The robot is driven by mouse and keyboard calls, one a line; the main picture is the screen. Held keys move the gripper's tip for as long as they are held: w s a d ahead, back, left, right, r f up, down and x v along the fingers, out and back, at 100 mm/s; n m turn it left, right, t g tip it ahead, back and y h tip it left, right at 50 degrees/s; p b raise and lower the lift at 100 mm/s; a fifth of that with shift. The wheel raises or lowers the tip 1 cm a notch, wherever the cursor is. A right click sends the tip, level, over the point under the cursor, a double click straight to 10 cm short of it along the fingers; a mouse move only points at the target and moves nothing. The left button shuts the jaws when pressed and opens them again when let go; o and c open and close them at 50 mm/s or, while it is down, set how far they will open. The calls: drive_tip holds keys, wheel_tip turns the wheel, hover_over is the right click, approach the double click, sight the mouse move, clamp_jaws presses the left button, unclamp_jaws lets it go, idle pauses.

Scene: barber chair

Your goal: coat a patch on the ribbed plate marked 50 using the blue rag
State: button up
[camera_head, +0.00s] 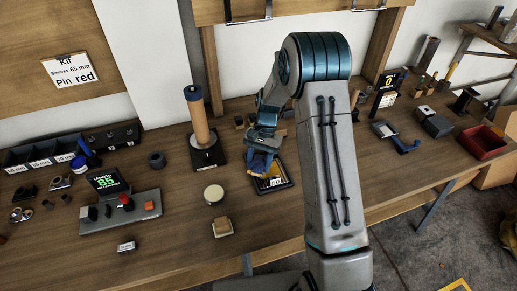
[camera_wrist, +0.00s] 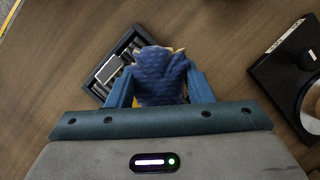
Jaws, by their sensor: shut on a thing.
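My gripper (camera_head: 262,146) is shut on the blue rag (camera_head: 259,163), over the middle of the workbench. In the wrist view the bunched, textured rag (camera_wrist: 158,76) sits between the two blue fingers (camera_wrist: 160,90). A black-framed ribbed plate (camera_head: 272,185) lies on the bench under the rag. In the wrist view the plate (camera_wrist: 107,70) shows dark ribs and a pale label at its left part; the rag and gripper hide the rest. I cannot read a 50 on it. The rag overlaps the plate, but I cannot tell whether they touch. A little yellow shows beside the rag.
A brown cylinder on a black stand (camera_head: 203,132) is left of the plate. A round pale-topped piece (camera_head: 213,194) and a small block on a pad (camera_head: 222,227) are nearer the front. A display fixture (camera_head: 120,207) is further left. A red bin (camera_head: 482,142) is far right.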

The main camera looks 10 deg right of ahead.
drive_tip(key=shift+r+p, duration=1.4)
drive_tip(key=shift+r, duration=1.15)
